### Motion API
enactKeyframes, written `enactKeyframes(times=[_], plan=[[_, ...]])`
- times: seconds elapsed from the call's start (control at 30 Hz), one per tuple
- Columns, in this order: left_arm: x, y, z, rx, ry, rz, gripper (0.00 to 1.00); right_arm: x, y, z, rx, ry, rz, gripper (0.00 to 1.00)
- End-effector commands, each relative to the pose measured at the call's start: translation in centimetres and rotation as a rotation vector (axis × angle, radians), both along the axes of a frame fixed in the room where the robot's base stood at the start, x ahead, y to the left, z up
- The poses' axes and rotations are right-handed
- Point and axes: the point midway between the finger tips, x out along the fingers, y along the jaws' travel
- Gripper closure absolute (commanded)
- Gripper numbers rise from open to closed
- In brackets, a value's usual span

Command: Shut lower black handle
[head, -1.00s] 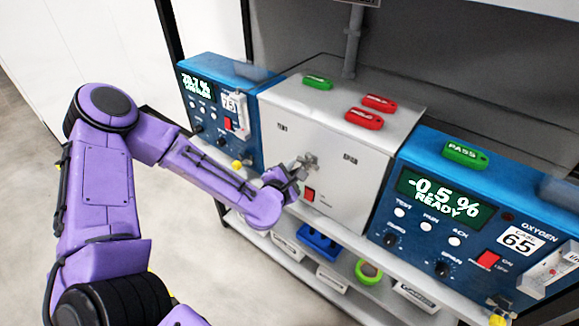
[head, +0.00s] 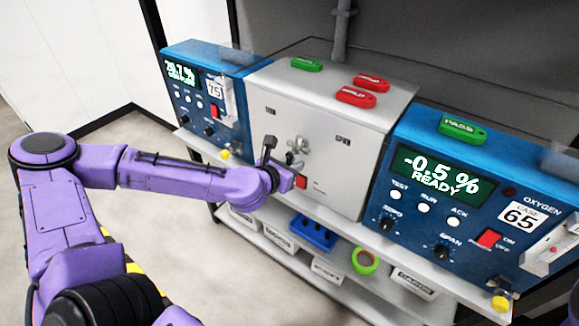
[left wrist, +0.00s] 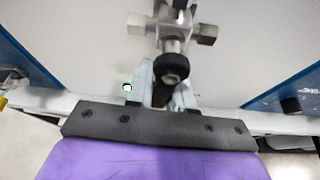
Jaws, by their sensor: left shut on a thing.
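The metal valve fitting (head: 299,147) sits on the front of the grey-white cabinet between two blue analysers. In the left wrist view its cross-shaped body (left wrist: 176,30) shows at the top, with the black handle (left wrist: 171,68) below it, end toward the camera. My left gripper (head: 288,163) is at the lower side of the valve. Its fingers (left wrist: 163,94) are shut on the black handle, one on each side. Part of the grip is hidden behind the handle's round end. The right gripper is not in view.
The cabinet (head: 335,170) has a red switch (head: 301,182) close to the gripper. Green and red tags lie on top. The right analyser (head: 400,225) reads -0.5 % READY. The shelf below holds a blue rack (head: 313,232) and green tape (head: 365,261).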

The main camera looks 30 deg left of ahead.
Motion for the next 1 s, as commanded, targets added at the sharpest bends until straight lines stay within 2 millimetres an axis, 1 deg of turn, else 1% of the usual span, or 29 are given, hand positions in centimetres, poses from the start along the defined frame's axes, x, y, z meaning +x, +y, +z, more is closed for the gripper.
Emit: enactKeyframes(times=[0.03,0.23,0.67,0.7,0.73,0.77,1.0], plan=[[-0.01,-0.05,-0.12,-0.017,0.000,0.001,1.00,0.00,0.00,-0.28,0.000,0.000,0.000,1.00],[-0.01,-0.27,-0.02,-0.054,0.003,0.000,1.00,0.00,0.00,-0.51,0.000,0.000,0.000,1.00],[-0.01,-0.29,0.03,-0.062,0.005,0.001,1.00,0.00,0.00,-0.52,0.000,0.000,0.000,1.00],[-0.01,-0.29,0.03,-0.062,0.005,0.001,0.72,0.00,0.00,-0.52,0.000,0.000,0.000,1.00],[-0.01,-0.29,0.03,-0.061,0.005,0.001,0.62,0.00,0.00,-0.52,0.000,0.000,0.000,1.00],[-0.01,-0.29,0.03,-0.061,0.005,0.001,0.57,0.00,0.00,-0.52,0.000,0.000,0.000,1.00],[-0.02,-0.28,0.01,-0.061,0.005,0.001,0.57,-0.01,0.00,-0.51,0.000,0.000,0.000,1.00]])
